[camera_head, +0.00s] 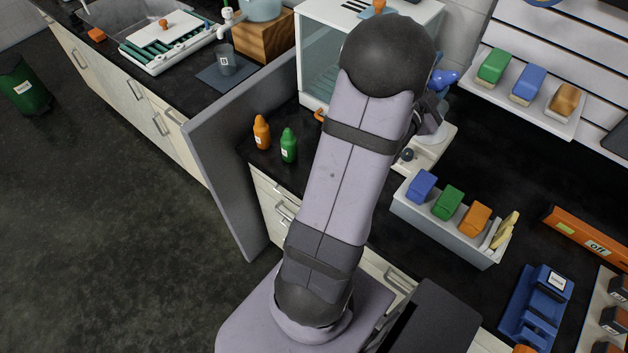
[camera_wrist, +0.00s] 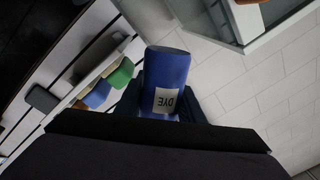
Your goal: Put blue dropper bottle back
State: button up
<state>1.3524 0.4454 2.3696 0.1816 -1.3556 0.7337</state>
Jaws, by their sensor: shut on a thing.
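The blue dropper bottle (camera_wrist: 168,72) is held in my gripper (camera_wrist: 160,108), its DYE label facing the wrist camera upside down. In the head view the blue bottle (camera_head: 445,78) shows as a small blue shape beside my arm, raised above the counter; my arm hides part of it. My gripper is shut on the bottle, one dark finger on each side. An orange dropper bottle (camera_head: 262,133) and a green dropper bottle (camera_head: 288,146) stand upright side by side on the dark counter, left of my arm.
A glass-fronted cabinet (camera_head: 315,60) stands behind the bottles. A grey partition (camera_head: 225,140) edges the counter at left. A wall shelf (camera_head: 560,122) holds green, blue and orange-brown blocks. A grey bin (camera_head: 440,226) with coloured blocks sits right of my arm.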

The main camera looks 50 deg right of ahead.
jog(key=w+a+f+n+t+y+b, duration=0.1)
jog(key=w+a+f+n+t+b, duration=0.1)
jog(key=w+a+f+n+b, duration=1.15)
jog(key=shift+w+a+f+m+p, duration=0.5)
jog(key=shift+w+a+f+p, duration=0.4)
jog(key=shift+f, duration=1.2)
jog(key=shift+w+a+f+m+p, duration=0.55)
jog(key=shift+a+f, duration=0.55)
jog(key=shift+f, duration=1)
jog(key=shift+w+a+f+m+p, duration=0.55)
jog(key=shift+a+f+p, duration=0.35)
jog(key=shift+f, duration=1.2)
jog(key=shift+a, duration=0.1)
jog(key=shift+f+b, duration=0.2)
jog(key=shift+b, duration=0.1)
jog(key=o, duration=0.7)
jog(key=shift+r, duration=0.1)
jog(key=shift+r, duration=0.1)
